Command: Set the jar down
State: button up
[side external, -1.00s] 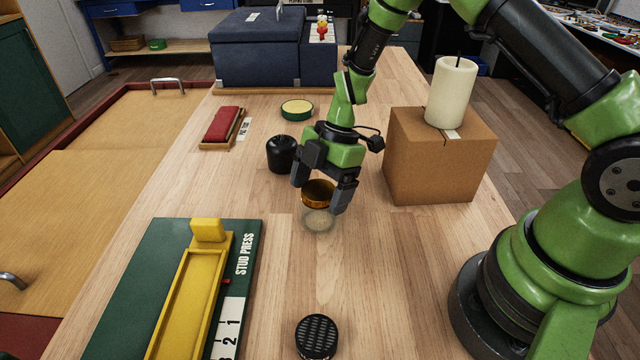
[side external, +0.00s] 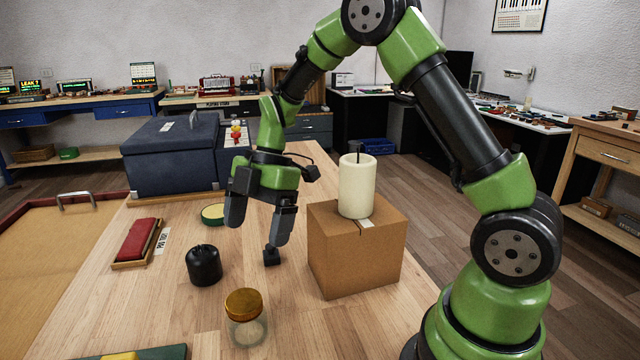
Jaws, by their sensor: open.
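The jar (side external: 246,325) is clear glass with a gold-brown lid and some pale contents low inside. It stands upright on the wooden table (side external: 180,318), in the lower middle of the side view. My gripper (side external: 257,233) is open and empty, its fingers pointing down. It is above and behind the jar in the picture, clear of the lid and not touching it.
A black round object (side external: 204,265) stands left of the jar. A small dark block (side external: 271,256) shows just below my right finger. A cardboard box (side external: 357,258) with a cream candle (side external: 357,186) stands to the right. A red pad (side external: 139,241) lies at left.

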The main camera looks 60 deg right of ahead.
jog(key=s+r+m+t+h, duration=0.1)
jog(key=s+r+m+t, duration=0.2)
jog(key=s+r+m, duration=0.4)
jog(key=s+a+r+m+t+h, duration=0.1)
jog(key=s+r+m+t, duration=0.3)
jog(key=s+r+m, duration=0.3)
jog(key=s+m, duration=0.4)
jog(key=m, duration=0.3)
jog(key=shift+s+a+m, duration=0.2)
jog(key=shift+s+m, duration=0.05)
jog(key=shift+m, duration=0.05)
